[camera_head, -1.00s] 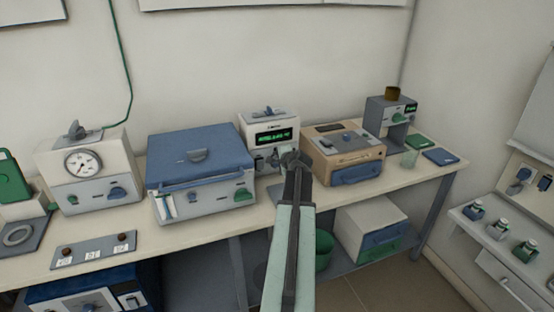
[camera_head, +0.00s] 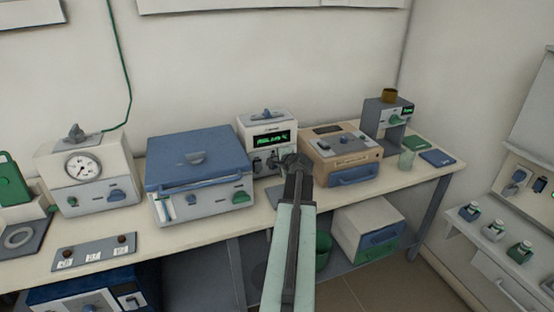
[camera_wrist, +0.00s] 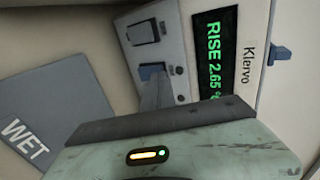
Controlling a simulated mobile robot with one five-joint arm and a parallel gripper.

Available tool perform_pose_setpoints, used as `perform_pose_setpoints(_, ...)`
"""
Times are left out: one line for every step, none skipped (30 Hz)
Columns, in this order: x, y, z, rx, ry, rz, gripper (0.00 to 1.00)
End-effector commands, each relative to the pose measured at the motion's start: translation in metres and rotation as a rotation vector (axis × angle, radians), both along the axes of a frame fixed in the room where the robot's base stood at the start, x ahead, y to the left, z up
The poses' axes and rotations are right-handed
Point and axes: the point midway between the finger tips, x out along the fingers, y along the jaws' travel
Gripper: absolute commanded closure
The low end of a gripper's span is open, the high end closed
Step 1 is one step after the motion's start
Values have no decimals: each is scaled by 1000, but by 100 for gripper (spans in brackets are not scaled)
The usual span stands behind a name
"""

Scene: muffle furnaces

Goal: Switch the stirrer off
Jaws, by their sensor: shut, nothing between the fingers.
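A white instrument with a green lit display (camera_head: 270,139) stands at mid-bench. In the wrist view its display (camera_wrist: 213,55) reads "RISE 2.65 %", with "Klervo" beside it. Its grey lower panel (camera_wrist: 178,28) carries a dark rocker-like switch (camera_wrist: 143,32) and a second switch with a blue part (camera_wrist: 152,72). No label names it as the stirrer. My gripper (camera_head: 290,160) is shut and empty in front of this panel. In the wrist view its fingertips (camera_wrist: 155,88) are at or very near the blue part. Contact cannot be told, and the fingers hide some of that switch.
A blue-lidded box (camera_head: 198,160) stands close on the left, and a tan box (camera_head: 341,158) on the right. A grey plate marked "WET" (camera_wrist: 50,110) lies before the panel.

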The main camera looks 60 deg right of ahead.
Motion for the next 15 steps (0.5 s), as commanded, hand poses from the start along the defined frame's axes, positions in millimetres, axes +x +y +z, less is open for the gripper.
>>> perform_pose_setpoints(-6, 10, 3, 0, 0, 1, 100)
perform_pose_setpoints(-10, 15, 4, 0, 0, 1, 100)
perform_pose_setpoints(-17, 18, 17, 1, 1, -1, 100)
perform_pose_setpoints(-22, 21, 23, 1, 1, -2, 100)
perform_pose_setpoints(-27, 25, 28, 0, 1, -3, 100)
perform_pose_setpoints(-33, 29, 35, 0, 0, -4, 100)
perform_pose_setpoints(-37, 33, 40, 0, 0, -4, 100)
perform_pose_setpoints(-42, 37, 45, 1, -1, -4, 100)
perform_pose_setpoints(-48, 42, 51, 0, 0, -4, 100)
perform_pose_setpoints(-52, 45, 55, -1, 1, -4, 100)
perform_pose_setpoints(-55, 48, 59, 0, 0, -3, 100)
perform_pose_setpoints(-59, 51, 63, 0, 1, -3, 100)
perform_pose_setpoints(-62, 54, 65, 1, 1, -2, 100)
perform_pose_setpoints(-63, 56, 66, 0, 0, -1, 100)
perform_pose_setpoints(-65, 57, 68, 0, 0, 0, 100)
